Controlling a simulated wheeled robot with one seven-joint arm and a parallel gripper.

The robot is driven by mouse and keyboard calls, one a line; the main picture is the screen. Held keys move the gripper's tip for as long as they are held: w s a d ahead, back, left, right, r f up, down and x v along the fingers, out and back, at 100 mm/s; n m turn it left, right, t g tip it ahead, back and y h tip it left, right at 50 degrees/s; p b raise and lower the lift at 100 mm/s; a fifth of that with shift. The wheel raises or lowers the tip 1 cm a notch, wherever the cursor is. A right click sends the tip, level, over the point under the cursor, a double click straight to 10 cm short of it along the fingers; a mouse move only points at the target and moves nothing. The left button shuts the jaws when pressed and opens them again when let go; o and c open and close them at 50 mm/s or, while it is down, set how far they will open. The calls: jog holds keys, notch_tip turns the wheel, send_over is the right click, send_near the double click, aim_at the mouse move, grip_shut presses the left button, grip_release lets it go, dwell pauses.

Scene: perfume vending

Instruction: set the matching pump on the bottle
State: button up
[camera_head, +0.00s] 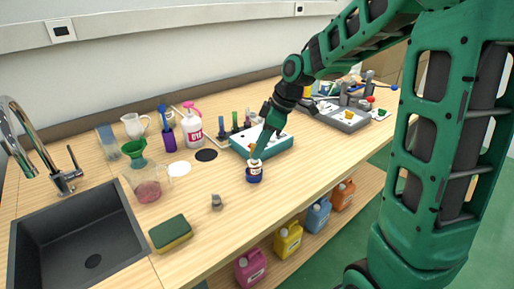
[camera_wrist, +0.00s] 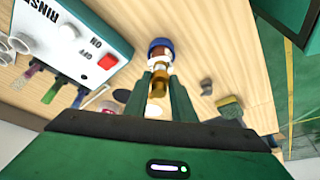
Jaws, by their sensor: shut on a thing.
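My gripper (camera_head: 257,152) points down over the wooden counter, right above a small dark-blue bottle (camera_head: 254,175) with a pale label. In the wrist view my gripper (camera_wrist: 158,76) is shut on a gold-coloured pump (camera_wrist: 158,87). The blue-rimmed bottle (camera_wrist: 160,44) lies just beyond the fingertips, in line with the pump. I cannot tell whether pump and bottle touch. A small grey piece (camera_head: 216,202) stands alone on the counter, left of the bottle; it also shows in the wrist view (camera_wrist: 206,87).
A white-and-teal rinse box (camera_head: 262,143) stands close behind the bottle. A sponge (camera_head: 170,233) and a dark sink (camera_head: 75,240) lie at left. The counter's front strip is clear.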

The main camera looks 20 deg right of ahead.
jog(key=shift+f, duration=0.75)
dwell(1.8)
jog(key=o, duration=1.6)
jog(key=shift+r, duration=3.75)
jog(key=s+d+f+m+h, duration=0.1)
jog(key=s+d+m, duration=0.4)
jog(key=s, duration=0.5)
jog(key=s+d+f+m+g+h, duration=0.1)
jog(key=s+d+m, duration=0.4)
jog(key=s, duration=0.5)
jog(key=s+d+f+m+g+h, duration=0.1)
jog(key=s+d+f+m, duration=0.2)
jog(key=s+d+m, duration=0.2)
jog(key=shift+s+d+f+m+h, duration=0.1)
jog(key=shift+s+d+m+h, duration=0.1)
jog(key=shift+s+m, duration=0.95)
jog(key=shift+s+d+f+m+h, duration=0.15)
jog(key=shift+s+m, duration=0.4)
jog(key=shift+s, duration=1.1)
